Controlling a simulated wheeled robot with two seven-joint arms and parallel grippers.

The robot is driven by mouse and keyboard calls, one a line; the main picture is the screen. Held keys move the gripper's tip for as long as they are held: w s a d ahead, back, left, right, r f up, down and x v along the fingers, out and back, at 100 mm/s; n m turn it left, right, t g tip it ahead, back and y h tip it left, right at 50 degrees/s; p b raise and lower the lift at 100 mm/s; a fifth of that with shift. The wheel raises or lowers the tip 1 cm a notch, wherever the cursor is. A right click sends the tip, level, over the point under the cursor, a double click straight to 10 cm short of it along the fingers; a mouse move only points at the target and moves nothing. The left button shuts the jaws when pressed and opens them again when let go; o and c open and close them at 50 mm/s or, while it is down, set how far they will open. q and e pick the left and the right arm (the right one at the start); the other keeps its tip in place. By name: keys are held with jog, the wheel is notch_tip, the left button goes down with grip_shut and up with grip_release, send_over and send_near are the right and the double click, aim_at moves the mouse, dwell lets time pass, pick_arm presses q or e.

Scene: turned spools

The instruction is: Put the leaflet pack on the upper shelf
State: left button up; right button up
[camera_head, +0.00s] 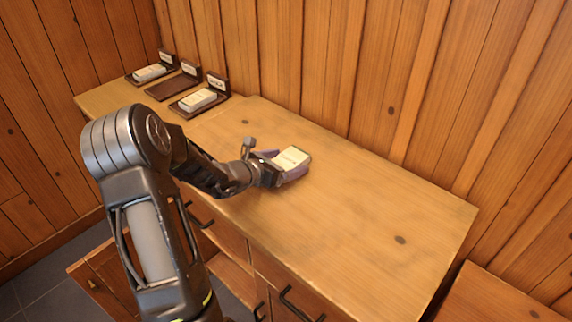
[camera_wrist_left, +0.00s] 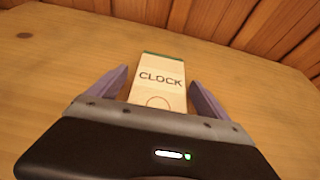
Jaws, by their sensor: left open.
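A small pale pack (camera_head: 292,158) with a dark green edge lies on the wooden cabinet top (camera_head: 350,220). In the left wrist view the pack (camera_wrist_left: 160,80) reads "CLOCK"; I cannot tell whether it is the leaflet pack. My left gripper (camera_head: 281,166) is open at the pack. In the left wrist view its two purple-grey fingers (camera_wrist_left: 158,85) stand on either side of the pack, with a narrow gap at each side. No upper shelf can be made out in these views. My right gripper is not in view.
Three dark brown holders with upright labels stand at the back left. The left holder (camera_head: 136,80) and the front holder (camera_head: 222,98) carry pale packs; the middle holder (camera_head: 172,88) is empty. A plank wall (camera_head: 340,60) rises behind. The cabinet top right of the pack is clear.

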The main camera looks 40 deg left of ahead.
aim_at(286, 161)
pick_arm(q)
jog(key=shift+c, duration=0.3)
jog(key=c, duration=1.7)
notch_tip(286, 161, up, 10)
jog(key=shift+r+p, duration=0.1)
jog(key=shift+p, duration=0.35)
